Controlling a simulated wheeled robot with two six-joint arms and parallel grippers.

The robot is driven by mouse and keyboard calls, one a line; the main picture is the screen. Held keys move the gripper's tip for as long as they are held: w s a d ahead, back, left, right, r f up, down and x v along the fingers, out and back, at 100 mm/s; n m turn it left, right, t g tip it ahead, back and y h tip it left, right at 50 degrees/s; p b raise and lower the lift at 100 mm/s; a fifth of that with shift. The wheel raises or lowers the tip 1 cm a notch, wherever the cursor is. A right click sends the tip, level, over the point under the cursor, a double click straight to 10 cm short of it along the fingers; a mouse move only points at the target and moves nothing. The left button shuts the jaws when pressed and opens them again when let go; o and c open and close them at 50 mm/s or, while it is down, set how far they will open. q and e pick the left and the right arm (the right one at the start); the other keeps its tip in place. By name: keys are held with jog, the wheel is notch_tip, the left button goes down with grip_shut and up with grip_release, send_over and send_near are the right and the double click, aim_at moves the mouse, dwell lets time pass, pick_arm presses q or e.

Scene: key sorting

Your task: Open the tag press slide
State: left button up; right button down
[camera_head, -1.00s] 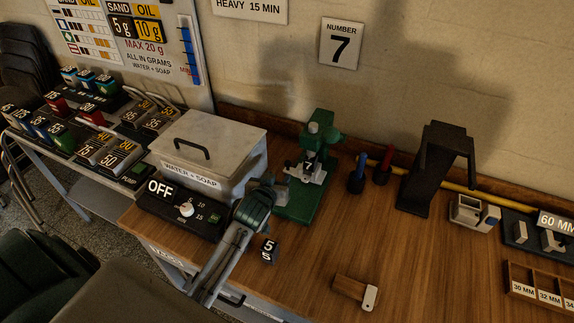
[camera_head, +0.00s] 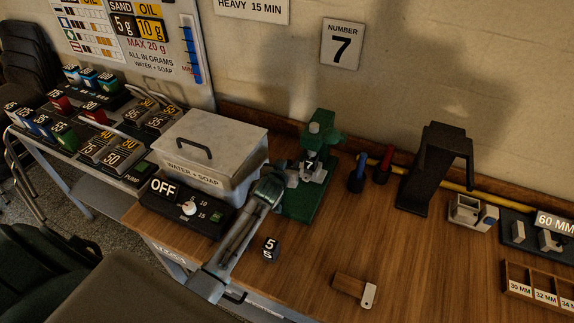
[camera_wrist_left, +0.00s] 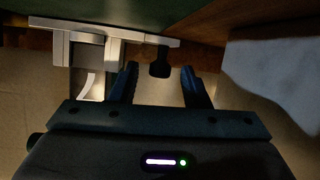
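The green tag press (camera_head: 318,150) stands on the wooden bench against the wall. Its light grey metal slide parts (camera_head: 312,172) sit low on the press front. My left gripper (camera_head: 287,178) is at the press's left side, close to these parts. In the left wrist view, the gripper (camera_wrist_left: 162,85) is open, and a small dark tab (camera_wrist_left: 160,66) hangs between its fingers, with gaps visible on both sides. The grey slide parts (camera_wrist_left: 88,36) lie just beyond, at upper left. My right gripper is not in view.
A grey lidded box (camera_head: 210,145) and an OFF switch panel (camera_head: 185,210) stand left of my left arm. A black number 5 cube (camera_head: 270,249) lies in front of the press. Blue (camera_head: 357,178) and red (camera_head: 383,168) tools and a black stand (camera_head: 433,170) are right.

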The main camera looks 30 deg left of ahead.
pick_arm(q)
grip_shut()
jog(key=s+p, duration=0.1)
jog(key=s, duration=0.3)
jog(key=s+p, duration=0.1)
jog(key=s, duration=0.3)
jog(key=shift+d+p, duration=0.2)
jog(key=shift+p, duration=0.1)
jog(key=shift+s, duration=0.4)
jog(key=shift+c, duration=0.7)
grip_release()
jog(key=shift+o, duration=1.1)
